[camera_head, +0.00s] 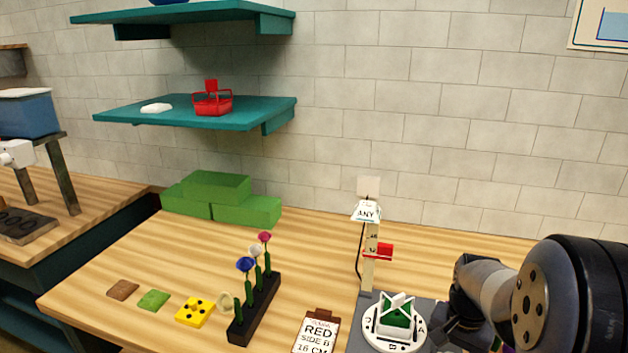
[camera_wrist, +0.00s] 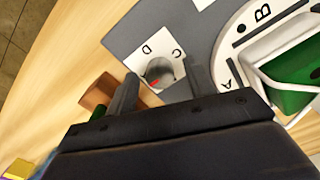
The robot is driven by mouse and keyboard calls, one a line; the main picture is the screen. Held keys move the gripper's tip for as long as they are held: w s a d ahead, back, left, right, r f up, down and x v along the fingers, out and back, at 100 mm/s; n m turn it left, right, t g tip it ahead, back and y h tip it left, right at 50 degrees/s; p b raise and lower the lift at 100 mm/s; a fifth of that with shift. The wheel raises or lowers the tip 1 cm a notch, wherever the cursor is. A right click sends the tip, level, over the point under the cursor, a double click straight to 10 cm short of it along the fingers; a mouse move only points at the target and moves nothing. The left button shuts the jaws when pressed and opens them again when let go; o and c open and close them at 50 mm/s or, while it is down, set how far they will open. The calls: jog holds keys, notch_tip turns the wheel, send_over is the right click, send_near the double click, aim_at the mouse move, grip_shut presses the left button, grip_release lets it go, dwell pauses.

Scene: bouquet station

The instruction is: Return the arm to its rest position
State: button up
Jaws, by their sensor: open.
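My gripper (camera_wrist: 161,67) is open in the wrist view, its two dark fingers apart. A grey rounded piece with a small red mark (camera_wrist: 158,73) shows between and beyond the fingers, on a white plate lettered C and D (camera_wrist: 146,52). I cannot tell its distance from the fingers, but they are not closed on it. In the head view my arm (camera_head: 540,300) reaches in at the lower right, and its gripper end is not clearly visible there.
A white lettered dial (camera_head: 372,338) with a green-and-white holder (camera_head: 397,314) stands left of my arm. Behind it rises a post with a red slider (camera_head: 379,251). A black rack (camera_head: 254,308) holds several flowers. A card (camera_head: 317,332) reads RED SIDE B. Green blocks (camera_head: 246,211) lie near the wall.

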jog(key=n, duration=0.6)
jog(key=shift+b, duration=0.4)
jog(key=n+b, duration=0.1)
jog(key=n, duration=0.6)
jog(key=shift+r, duration=2.4)
